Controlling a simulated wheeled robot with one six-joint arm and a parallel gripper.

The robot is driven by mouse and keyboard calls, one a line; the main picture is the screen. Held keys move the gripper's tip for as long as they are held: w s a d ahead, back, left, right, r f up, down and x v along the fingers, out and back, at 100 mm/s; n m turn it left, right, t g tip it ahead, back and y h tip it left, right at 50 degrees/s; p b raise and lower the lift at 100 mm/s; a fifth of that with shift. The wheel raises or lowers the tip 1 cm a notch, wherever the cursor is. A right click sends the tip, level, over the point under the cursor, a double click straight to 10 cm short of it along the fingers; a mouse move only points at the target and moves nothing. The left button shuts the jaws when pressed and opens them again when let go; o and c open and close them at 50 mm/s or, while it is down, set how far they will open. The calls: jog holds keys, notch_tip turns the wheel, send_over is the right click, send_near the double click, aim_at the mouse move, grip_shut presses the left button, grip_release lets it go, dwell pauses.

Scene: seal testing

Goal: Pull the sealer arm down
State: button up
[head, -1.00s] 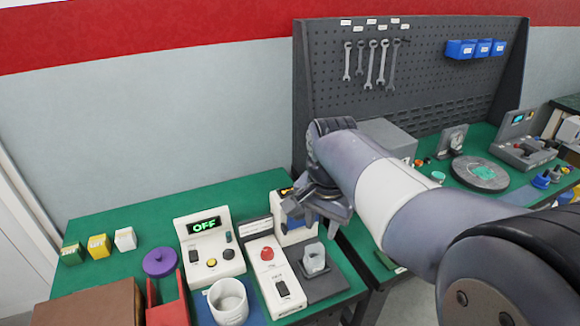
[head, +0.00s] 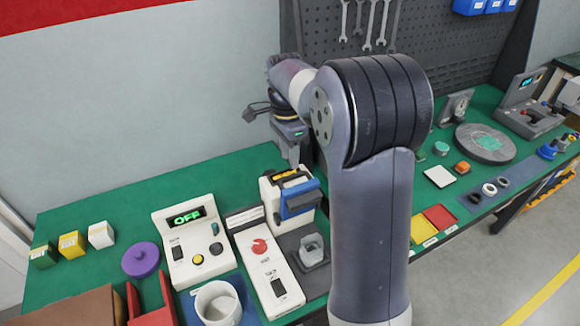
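The sealer (head: 272,262) is a white unit with a red knob and a black switch on the green bench. At its right stands a white head (head: 270,192) with a blue and dark grey front part, which looks like the sealer arm (head: 298,203). It sits raised above a grey base (head: 291,243) that holds a small clear cup (head: 312,246). My gripper (head: 292,162) points down just above and behind the head, apparently clear of the sealer arm. Its fingers are small and dark here, and the gap between them cannot be made out.
A white box with an OFF display (head: 187,216) stands left of the sealer. My arm hides part of the bench at right. Green bench is clear behind the boxes.

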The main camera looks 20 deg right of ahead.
aim_at(297, 198)
jog(key=shift+s+f+p, duration=0.15)
jog(key=shift+f, duration=1.15)
jog(key=shift+s+f+p, duration=0.1)
jog(key=shift+f+p, duration=0.05)
jog(key=shift+f, duration=1.15)
grip_shut()
